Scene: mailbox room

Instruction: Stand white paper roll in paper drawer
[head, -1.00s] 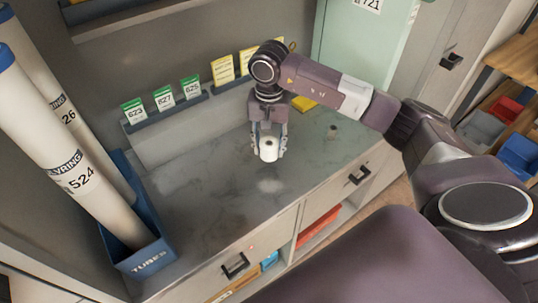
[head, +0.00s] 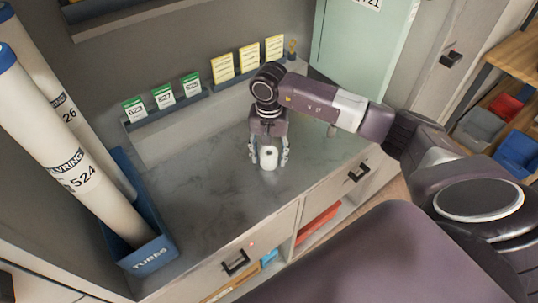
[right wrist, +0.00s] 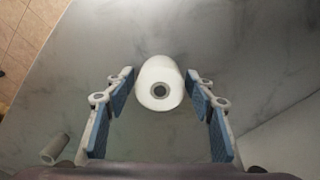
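The white paper roll (head: 268,158) stands upright on the grey stone counter (head: 205,190). My right gripper (head: 268,155) points down over it, with one finger on each side. In the right wrist view the roll (right wrist: 160,85) shows its end and dark core hole between the blue pads of the gripper (right wrist: 160,88). The fingers are spread, with narrow gaps beside the roll. Two drawer fronts with dark handles, one at left (head: 235,262) and one at right (head: 358,172), are shut below the counter. Which is the paper drawer, I cannot tell. My left gripper is out of view.
A blue tubes bin (head: 150,255) with tall white tubes (head: 75,165) stands at left. Green and yellow cards (head: 190,85) line the back ledge. A small grey cylinder (right wrist: 55,148) stands near the gripper. Red items (head: 318,222) fill a cubby below.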

